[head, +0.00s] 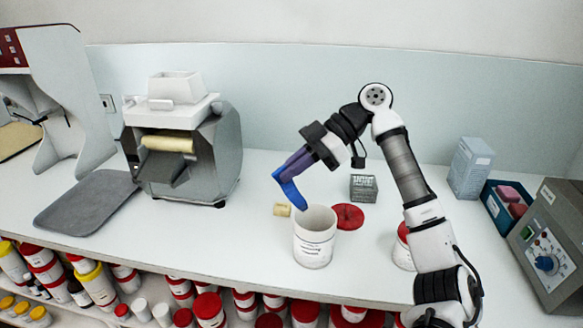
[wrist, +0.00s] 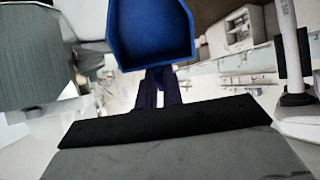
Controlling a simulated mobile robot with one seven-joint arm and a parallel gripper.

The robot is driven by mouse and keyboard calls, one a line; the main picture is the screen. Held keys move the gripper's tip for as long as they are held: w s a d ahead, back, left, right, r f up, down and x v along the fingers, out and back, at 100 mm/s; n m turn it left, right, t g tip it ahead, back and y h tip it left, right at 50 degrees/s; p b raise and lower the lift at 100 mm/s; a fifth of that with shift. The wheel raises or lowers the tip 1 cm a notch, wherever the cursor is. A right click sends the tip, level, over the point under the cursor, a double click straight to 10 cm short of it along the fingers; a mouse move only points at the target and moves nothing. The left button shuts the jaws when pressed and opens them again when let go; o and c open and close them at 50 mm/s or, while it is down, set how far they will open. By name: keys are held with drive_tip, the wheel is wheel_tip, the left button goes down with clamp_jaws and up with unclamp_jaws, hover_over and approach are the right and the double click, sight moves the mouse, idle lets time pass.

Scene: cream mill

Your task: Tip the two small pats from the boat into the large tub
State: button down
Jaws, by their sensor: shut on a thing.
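My gripper (head: 290,168) has purple fingers and is shut on the blue boat (head: 289,192), which hangs steeply tilted above the back left rim of the large white tub (head: 314,245). The boat also shows in the wrist view (wrist: 150,35), held between the fingers (wrist: 158,85); the part of its inside that shows there is bare blue. The tub stands upright and open on the counter; its floor is hidden. A small pale yellow piece (head: 281,210) lies on the counter just left of the tub. I cannot tell whether it is a pat. I see no pats in the boat or tub.
A red lid (head: 347,216) lies right of the tub, with a grey labelled block (head: 363,188) behind it. A mill (head: 185,150) and grey tray (head: 85,202) stand left. A blue box (head: 500,215) and control box (head: 550,250) stand right. Jars fill the shelf below.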

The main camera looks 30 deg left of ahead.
drive_tip(key=shift+r, duration=0.15)
drive_tip(key=t+h+p, duration=0.1)
drive_tip(key=r+t+h, duration=0.1)
drive_tip(key=s+a+r+p, duration=0.1)
drive_tip(key=shift+r+t+h+p, duration=0.2)
drive_tip(key=shift+t+h+p, duration=0.1)
drive_tip(key=shift+t+h, duration=0.1)
drive_tip(key=shift+f+t+h, duration=0.1)
drive_tip(key=shift+t+h, duration=0.3)
drive_tip(key=shift+s+a+r+t+h+b, duration=0.15)
drive_tip(key=shift+r+t+h+b, duration=0.15)
drive_tip(key=shift+r+t+h, duration=0.5)
drive_tip(key=t+h, duration=0.2)
drive_tip(key=r+t, duration=0.1)
drive_tip(key=shift+s+a+h, duration=0.4)
